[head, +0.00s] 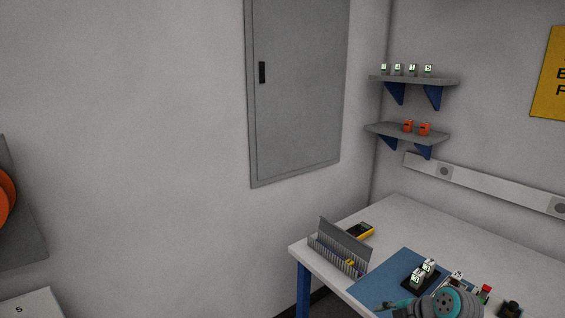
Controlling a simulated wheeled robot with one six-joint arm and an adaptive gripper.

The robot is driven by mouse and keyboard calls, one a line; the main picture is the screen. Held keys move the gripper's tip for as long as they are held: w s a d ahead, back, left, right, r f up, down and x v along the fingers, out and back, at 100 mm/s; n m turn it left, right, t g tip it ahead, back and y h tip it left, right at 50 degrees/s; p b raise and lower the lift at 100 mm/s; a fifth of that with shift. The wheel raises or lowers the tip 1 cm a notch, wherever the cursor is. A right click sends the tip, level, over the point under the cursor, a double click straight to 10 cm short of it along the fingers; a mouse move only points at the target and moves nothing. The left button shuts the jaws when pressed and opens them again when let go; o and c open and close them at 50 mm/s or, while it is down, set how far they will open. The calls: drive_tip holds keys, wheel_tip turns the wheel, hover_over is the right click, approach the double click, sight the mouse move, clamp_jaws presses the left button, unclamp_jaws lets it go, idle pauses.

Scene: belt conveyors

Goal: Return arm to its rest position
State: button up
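Part of my arm, a grey rounded joint with a teal cap (452,303), shows at the bottom edge of the head view, in front of the workbench (400,215). A smaller grey and teal part lies just left of it, low over the blue mat (385,284). No gripper fingers can be made out; the rest of the arm is below the picture.
On the bench stand a grey slotted rack (340,246), a yellow-edged case (358,232), white blocks on a black base (424,273) and small parts at right. Two wall shelves (412,80) hold small items. A grey cabinet (297,90) hangs left of them.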

drive_tip(key=s+a+f+m+t+h, duration=0.1)
drive_tip(key=s+a+f+m, duration=0.15)
drive_tip(key=s+f, duration=0.3)
drive_tip(key=s+a+f+m+t, duration=0.1)
drive_tip(key=s+a+f+m, duration=0.2)
drive_tip(key=f, duration=0.4)
drive_tip(key=s+a+f+m+t+h, duration=0.1)
drive_tip(key=s+f+m+t+h, duration=0.3)
drive_tip(key=s, duration=1.1)
drive_tip(key=s+a+r+m, duration=0.1)
drive_tip(key=s+r+m, duration=0.2)
drive_tip(key=s+m, duration=0.85)
drive_tip(key=s+a+r+n+t, duration=0.1)
drive_tip(key=s+r+t, duration=0.1)
drive_tip(key=s+r, duration=1.2)
drive_tip(key=s, duration=0.3)
drive_tip(key=shift+r+t, duration=0.2)
drive_tip(key=shift+t, duration=0.1)
drive_tip(key=shift+w+a, duration=0.1)
